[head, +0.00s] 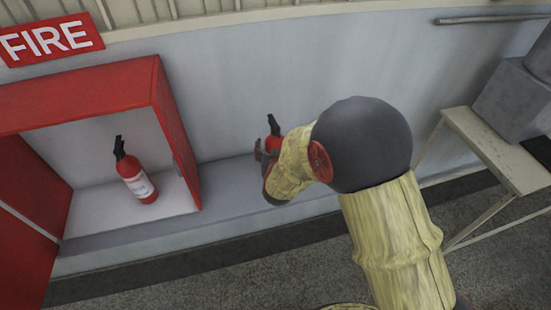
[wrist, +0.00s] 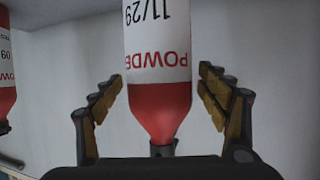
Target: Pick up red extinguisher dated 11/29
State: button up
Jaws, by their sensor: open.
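A red extinguisher (wrist: 160,103) with a white label reading 11/29 shows upside down in the wrist view, its narrow black neck toward my palm. My gripper (wrist: 160,82) is open, with one finger on each side of it and a visible gap at both sides. In the head view, the red extinguisher (head: 273,143) with a black handle stands by the wall, mostly hidden behind my arm. My gripper (head: 262,158) is partly hidden there too.
Another extinguisher (wrist: 5,75), its label partly cut off, shows at the wrist view's left edge. A red extinguisher (head: 136,175) stands in the open red cabinet (head: 172,125). A FIRE sign (head: 50,40) hangs above. A pale bench (head: 490,150) stands at right.

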jog(key=shift+c, duration=0.8)
grip_shut()
jog(key=shift+w+r, duration=0.1)
jog(key=shift+r, duration=0.1)
dwell(0.3)
